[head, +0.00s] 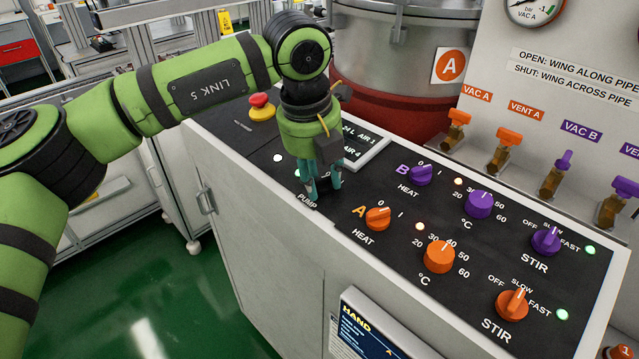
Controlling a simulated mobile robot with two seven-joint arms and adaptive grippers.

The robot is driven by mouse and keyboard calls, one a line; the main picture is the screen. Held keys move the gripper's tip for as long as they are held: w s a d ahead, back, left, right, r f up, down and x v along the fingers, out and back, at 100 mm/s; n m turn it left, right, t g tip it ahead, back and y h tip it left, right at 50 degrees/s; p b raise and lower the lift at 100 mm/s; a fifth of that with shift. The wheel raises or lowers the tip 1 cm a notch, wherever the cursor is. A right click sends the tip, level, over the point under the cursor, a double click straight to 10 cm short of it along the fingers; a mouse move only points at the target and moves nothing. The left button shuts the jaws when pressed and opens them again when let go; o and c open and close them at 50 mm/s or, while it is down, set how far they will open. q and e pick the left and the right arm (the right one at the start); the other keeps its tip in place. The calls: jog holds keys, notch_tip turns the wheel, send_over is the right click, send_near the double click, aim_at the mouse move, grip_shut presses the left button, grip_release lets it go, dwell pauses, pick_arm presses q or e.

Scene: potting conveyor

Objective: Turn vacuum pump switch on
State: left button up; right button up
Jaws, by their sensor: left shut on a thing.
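My left gripper (322,188) points down onto the black control panel (395,260), just above the PUMP label (307,200). Its teal fingers are shut on the pump switch. The fingers and palm hide the switch, so I cannot tell which way it is turned. A small white lamp (277,158) sits on the panel to the left of the gripper. My right gripper is not in view.
A red emergency button (261,107) stands behind the gripper. Heat, temperature and stir knobs, such as the orange HEAT knob (377,218), are to the right. A steel and red vessel (405,60) and orange-handled valves (456,125) stand behind the panel.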

pick_arm(q)
jog(key=shift+s+f+m, duration=0.15)
jog(key=shift+m, duration=0.15)
dwell(0.4)
jog(key=o, duration=1.2)
jog(key=shift+c, duration=0.2)
notch_tip(320, 180, up, 12)
jog(key=s+a, duration=0.1)
jog(key=shift+s+a, duration=0.15)
jog(key=shift+s, duration=0.2)
